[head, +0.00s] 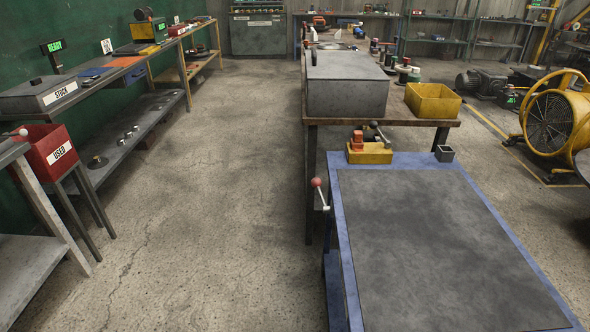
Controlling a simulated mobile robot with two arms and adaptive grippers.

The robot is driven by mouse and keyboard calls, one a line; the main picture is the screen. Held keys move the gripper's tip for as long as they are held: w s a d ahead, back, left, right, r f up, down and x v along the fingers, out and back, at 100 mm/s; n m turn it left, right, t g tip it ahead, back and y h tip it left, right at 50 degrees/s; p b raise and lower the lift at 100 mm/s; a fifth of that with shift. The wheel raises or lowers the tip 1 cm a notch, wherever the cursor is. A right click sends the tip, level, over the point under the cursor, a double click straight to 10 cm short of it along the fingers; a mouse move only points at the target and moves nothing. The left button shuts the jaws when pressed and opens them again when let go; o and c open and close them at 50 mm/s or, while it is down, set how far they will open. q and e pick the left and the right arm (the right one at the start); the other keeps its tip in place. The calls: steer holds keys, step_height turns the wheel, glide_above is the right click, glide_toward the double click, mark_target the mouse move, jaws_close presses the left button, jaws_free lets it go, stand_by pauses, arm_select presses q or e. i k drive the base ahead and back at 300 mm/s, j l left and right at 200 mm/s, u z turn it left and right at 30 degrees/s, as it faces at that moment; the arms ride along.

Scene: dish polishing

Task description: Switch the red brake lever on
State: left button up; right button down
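A lever with a red ball knob (317,183) is mounted at the left edge of a blue-framed table (337,211) with a dark grey top. Its thin pale stem slants down and right from the knob to a small mount. I cannot tell from the picture which lever is the brake, nor whether either is on. Neither of my grippers is in view.
Behind are a grey box (346,97) and a yellow bin (433,101). A red USED bin (49,150) stands left. The concrete floor (210,200) between is clear.

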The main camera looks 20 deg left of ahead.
mark_target(316, 182)
steer(key=i+j, duration=0.1)
steer(key=j, duration=0.35)
steer(key=i+j, duration=0.1)
steer(key=j, duration=0.4)
steer(key=i+j, duration=0.1)
steer(key=j, duration=0.35)
steer(key=i+j, duration=0.1)
steer(key=j, duration=0.85)
steer(key=i+z, duration=0.05)
steer(key=i, duration=0.05)
